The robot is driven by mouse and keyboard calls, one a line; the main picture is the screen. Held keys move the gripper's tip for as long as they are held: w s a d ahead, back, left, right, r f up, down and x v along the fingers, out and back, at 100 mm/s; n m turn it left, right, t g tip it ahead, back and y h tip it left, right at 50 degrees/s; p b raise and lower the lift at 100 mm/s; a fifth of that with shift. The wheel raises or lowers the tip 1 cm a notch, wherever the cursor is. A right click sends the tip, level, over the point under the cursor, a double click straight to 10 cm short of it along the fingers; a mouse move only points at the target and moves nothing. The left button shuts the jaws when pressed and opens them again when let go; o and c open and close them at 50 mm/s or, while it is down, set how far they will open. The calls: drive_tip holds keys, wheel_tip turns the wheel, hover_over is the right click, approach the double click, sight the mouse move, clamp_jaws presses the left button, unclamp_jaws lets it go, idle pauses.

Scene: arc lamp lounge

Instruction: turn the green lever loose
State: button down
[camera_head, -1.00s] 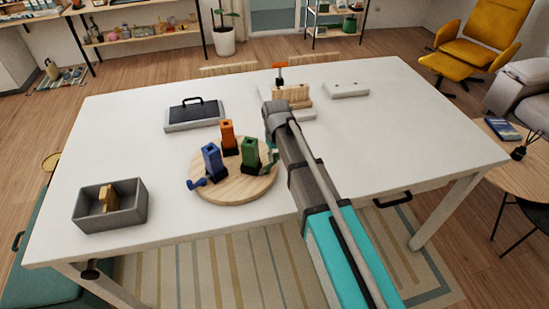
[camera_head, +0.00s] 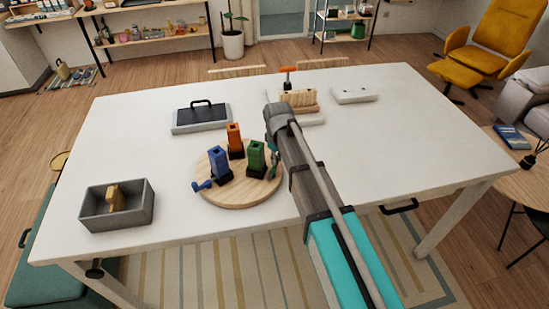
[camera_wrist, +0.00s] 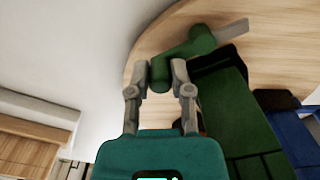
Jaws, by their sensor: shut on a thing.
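The green clamp block (camera_head: 256,154) stands upright at the right of a round wooden board on the white table. Its green lever (camera_wrist: 188,56) shows in the wrist view, with a handle end reaching down between the fingers. My gripper (camera_wrist: 160,72) is shut on this handle end, one grey finger on each side. In the head view, my gripper (camera_head: 273,155) is at the right side of the green block, partly hidden by my arm. The lever is small and partly hidden there.
A blue block (camera_head: 218,162) with a blue lever and an orange block (camera_head: 235,141) share the round board (camera_head: 245,200). A grey bin (camera_head: 118,217) stands at the left. A dark-topped case (camera_head: 201,118) and pale blocks (camera_head: 298,100) lie farther back. The table's right side is clear.

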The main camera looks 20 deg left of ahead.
drive_tip(key=shift+a, duration=0.1)
drive_tip(key=c, duration=0.5)
unclamp_jaws()
drive_tip(key=shift+c, duration=0.2)
wheel_tip(320, 180, up, 9)
drive_tip(key=p, duration=0.9)
drive_tip(key=shift+w+r, duration=0.1)
drive_tip(key=shift+r+p, duration=0.4)
drive_tip(key=shift+p, duration=0.15)
